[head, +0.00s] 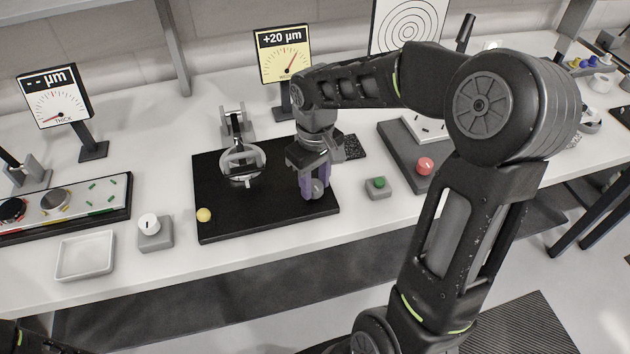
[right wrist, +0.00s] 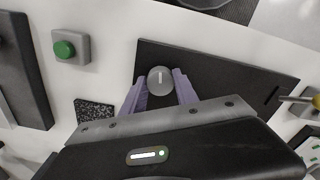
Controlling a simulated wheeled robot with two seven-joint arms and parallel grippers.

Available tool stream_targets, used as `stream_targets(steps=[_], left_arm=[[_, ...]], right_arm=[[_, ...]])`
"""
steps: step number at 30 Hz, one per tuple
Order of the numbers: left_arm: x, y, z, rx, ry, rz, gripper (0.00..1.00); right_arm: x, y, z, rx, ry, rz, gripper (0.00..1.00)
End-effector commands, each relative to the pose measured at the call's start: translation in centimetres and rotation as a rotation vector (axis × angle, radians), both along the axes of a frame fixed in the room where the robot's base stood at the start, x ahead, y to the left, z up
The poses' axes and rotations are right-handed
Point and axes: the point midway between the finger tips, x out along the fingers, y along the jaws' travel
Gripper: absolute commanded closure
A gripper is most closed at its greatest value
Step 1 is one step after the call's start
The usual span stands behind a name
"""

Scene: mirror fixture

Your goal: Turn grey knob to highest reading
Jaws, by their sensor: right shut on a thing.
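The grey knob (head: 318,188), round with a white line on top, sits near the front right of the black base plate (head: 262,222). My right gripper (head: 312,192) comes down over it from above. Its purple fingers are shut on the knob, one on each side. In the right wrist view the knob (right wrist: 160,80) shows between the fingertips, its white line running nearly up and down. A yellow dial display (head: 284,54) behind the plate reads +20 µm, its red needle pointing up and right. My left gripper is not in view.
On the plate stand a round mirror mount (head: 242,160) and a yellow knob (head: 204,215). A green button box (head: 379,187) is close on the right. A white knob box (head: 154,230) and a white tray (head: 85,256) lie left. Another display (head: 55,95) shows dashes.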

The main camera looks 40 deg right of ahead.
Motion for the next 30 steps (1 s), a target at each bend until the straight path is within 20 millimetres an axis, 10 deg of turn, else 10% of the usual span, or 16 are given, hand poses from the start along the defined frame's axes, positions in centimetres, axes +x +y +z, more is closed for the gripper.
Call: stream_targets(steps=[25,26,30], left_arm=[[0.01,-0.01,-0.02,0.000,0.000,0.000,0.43],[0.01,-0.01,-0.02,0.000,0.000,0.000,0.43],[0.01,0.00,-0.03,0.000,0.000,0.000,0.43]], right_arm=[[0.05,-0.09,0.04,-0.001,0.000,0.339,1.00],[0.05,-0.09,0.04,-0.001,0.000,0.338,0.64],[0.05,-0.09,0.03,-0.001,0.000,0.337,0.52]])
